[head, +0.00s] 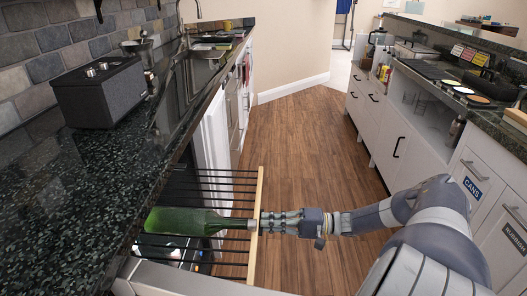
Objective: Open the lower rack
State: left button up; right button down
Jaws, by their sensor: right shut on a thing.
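A rack (256,240) of dark rods with a pale wooden front bar sticks out from under the left counter, over the floor. A green bottle (182,221) lies on its rods, its neck pointing right towards the wooden bar. My right gripper (263,223) reaches in from the right and is shut at the wooden bar, in line with the bottle's neck. Its fingertips are small here and partly merge with the bar. I cannot tell from this view which rack level this is. My left gripper is not in view.
The dark stone counter (60,205) runs along the left, with a black speaker-like box (102,93) and a sink (190,75). White cabinets (392,140) line the right side. The wooden floor (300,130) between them is clear.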

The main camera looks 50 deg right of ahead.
jog(key=shift+s+d, duration=0.15)
jog(key=shift+s, duration=0.05)
jog(key=c, duration=1.8)
grip_release()
jog(key=v, duration=1.2)
jog(key=shift+r, duration=0.1)
